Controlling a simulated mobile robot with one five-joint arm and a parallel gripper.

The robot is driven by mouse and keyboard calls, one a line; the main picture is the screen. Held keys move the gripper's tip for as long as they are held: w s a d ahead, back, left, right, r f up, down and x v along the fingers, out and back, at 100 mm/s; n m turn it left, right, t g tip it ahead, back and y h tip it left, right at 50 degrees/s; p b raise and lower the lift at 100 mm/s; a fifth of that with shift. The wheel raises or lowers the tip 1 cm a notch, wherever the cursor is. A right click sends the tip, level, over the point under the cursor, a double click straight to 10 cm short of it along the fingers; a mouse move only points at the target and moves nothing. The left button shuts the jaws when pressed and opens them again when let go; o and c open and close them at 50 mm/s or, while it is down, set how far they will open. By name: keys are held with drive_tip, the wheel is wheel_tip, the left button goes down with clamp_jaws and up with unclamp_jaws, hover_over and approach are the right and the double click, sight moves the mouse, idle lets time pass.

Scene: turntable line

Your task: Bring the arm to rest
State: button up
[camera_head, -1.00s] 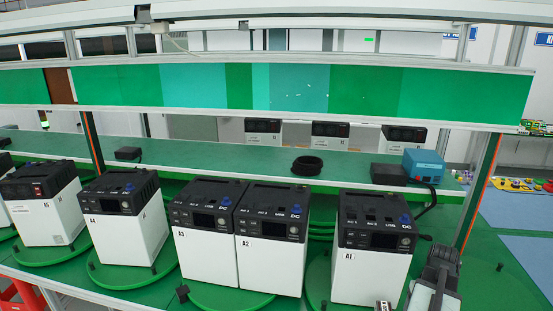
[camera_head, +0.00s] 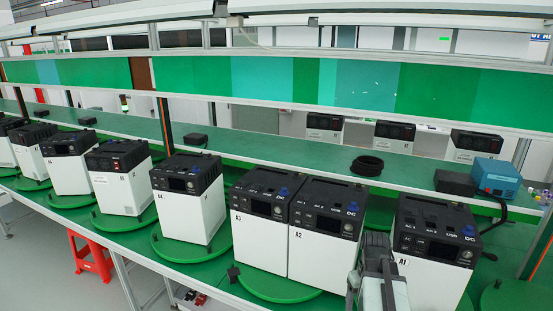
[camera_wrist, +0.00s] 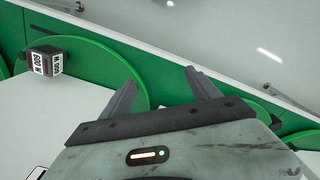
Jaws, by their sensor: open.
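My gripper (camera_wrist: 160,78) shows in the wrist view with its two dark fingers apart and nothing between them. Below the fingers are a green round turntable (camera_wrist: 112,62) and the line's pale edge. In the head view the end of my arm (camera_head: 378,278) is at the lower right, in front of the white-and-black units A1 (camera_head: 425,278) and A2 (camera_head: 318,248). It hides part of A1's left side. The fingertips cannot be made out in the head view.
Unit A3 (camera_head: 258,240) stands beside A2, with several more units leftward on green turntables. A small labelled black cube (camera_wrist: 45,61) lies left of the fingers. A black coil (camera_head: 367,166) and a blue box (camera_head: 495,178) lie on the back shelf. A red stool (camera_head: 92,258) stands on the floor.

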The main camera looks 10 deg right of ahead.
drive_tip(key=w+a, duration=0.2)
drive_tip(key=a, duration=2.2)
drive_tip(key=shift+w+a+f, duration=0.3)
drive_tip(key=shift+w, duration=0.05)
